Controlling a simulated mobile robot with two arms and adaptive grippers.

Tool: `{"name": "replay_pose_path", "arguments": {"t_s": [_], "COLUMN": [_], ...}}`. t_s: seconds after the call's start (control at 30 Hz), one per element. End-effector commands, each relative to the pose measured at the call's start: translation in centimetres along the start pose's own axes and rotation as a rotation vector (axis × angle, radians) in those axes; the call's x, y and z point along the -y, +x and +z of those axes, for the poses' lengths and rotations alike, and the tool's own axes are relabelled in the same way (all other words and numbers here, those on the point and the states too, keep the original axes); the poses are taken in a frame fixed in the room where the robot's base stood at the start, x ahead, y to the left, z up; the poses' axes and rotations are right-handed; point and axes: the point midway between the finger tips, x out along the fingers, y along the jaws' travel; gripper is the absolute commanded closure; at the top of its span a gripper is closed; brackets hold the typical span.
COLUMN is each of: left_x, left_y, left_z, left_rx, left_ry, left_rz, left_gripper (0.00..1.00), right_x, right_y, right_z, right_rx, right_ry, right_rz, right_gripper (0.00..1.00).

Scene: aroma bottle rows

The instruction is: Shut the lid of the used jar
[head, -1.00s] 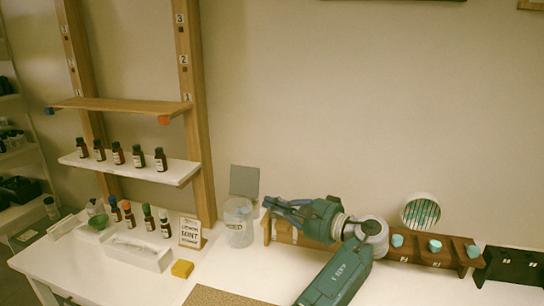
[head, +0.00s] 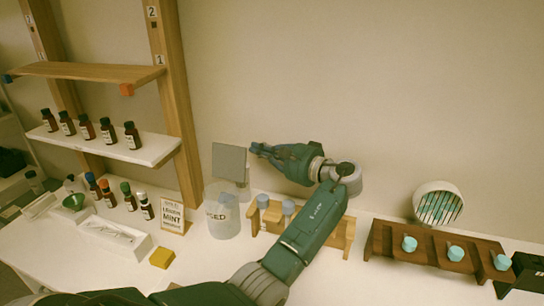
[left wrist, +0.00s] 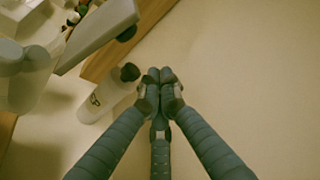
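The used jar (head: 222,222) is a clear jar labelled USED, standing open on the white table. Its lid looks like the grey square plate (head: 229,163), raised upright behind the jar's mouth. In the left wrist view the jar (left wrist: 22,85) is cut by the left edge, with the grey lid plate (left wrist: 95,35) beside it. My left gripper (head: 257,149) is above the table, just right of the lid plate's upper part, apart from it as far as I can see. Its fingertips (left wrist: 160,77) meet with nothing visible between them. My right gripper is out of view.
A wooden rack (head: 341,232) stands right of the jar, partly behind my left forearm. A darker rack (head: 380,240) with blue-capped items is further right. A sign (head: 172,217) and yellow block (head: 162,258) are to the left. A pale, dark-capped object (left wrist: 103,97) lies near my fingertips.

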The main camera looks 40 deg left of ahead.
Motion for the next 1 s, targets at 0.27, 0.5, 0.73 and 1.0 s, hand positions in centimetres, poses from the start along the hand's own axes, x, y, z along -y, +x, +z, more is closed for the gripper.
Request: {"name": "replay_pose_path", "arguments": {"t_s": [0.27,0.5,0.73,1.0], "left_x": [0.4,0.1,0.0,0.0], "left_y": [1.8,1.2,1.2,1.4], "left_z": [2.2,3.7,3.8,3.6], "left_rx": [-0.002,-0.001,-0.001,-0.001], "left_ry": [0.0,0.001,0.0,-0.011], "left_rz": [0.001,0.001,0.001,-0.004], "left_gripper": [1.0,1.0,1.0,1.0], "right_x": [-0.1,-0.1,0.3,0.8], "right_y": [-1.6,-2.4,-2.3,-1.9], "right_z": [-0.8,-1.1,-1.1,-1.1], "right_rx": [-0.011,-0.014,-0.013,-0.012], "right_ry": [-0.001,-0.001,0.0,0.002], "right_rz": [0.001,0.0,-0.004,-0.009], "right_gripper": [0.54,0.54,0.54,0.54]}}
